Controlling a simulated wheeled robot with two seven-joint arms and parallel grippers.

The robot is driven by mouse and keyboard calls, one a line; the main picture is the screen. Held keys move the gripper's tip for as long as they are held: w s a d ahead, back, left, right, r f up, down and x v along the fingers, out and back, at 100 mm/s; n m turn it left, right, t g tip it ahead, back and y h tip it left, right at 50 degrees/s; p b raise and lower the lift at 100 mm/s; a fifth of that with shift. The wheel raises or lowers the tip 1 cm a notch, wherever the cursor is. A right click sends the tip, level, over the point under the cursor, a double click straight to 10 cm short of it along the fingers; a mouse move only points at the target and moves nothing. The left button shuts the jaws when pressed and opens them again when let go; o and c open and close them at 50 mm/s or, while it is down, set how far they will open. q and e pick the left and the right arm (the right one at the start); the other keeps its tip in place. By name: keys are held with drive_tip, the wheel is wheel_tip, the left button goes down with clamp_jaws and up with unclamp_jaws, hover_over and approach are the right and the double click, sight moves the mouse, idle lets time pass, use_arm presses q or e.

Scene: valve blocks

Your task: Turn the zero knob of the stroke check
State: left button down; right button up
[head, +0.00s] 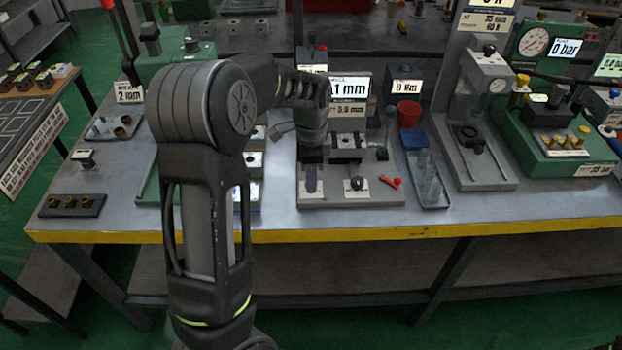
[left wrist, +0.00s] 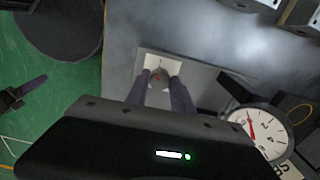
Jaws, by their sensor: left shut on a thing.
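The stroke check stands mid-table on a grey base plate (head: 330,202), with a display (head: 348,88) reading "1 mm". My left gripper (head: 311,188) points down at the front left of this base, its purple fingers low over the plate. The fingers cover the knob's sides and the label's text. A dial (left wrist: 262,131) with a red needle lies beside it. My right gripper is not in view.
A second knob (head: 357,183) and a red lever (head: 392,183) sit to the right on the same base. The yellow table edge (head: 400,235) runs in front. Bare tabletop lies at the front right.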

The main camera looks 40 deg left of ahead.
use_arm(q)
drive_tip(key=shift+m, duration=0.9)
drive_tip(key=c, duration=1.1)
unclamp_jaws()
drive_tip(key=shift+r, duration=0.15)
wheel_tip(320, 180, up, 8)
drive_tip(key=shift+f+b, duration=0.25)
drive_tip(key=shift+b, duration=0.1)
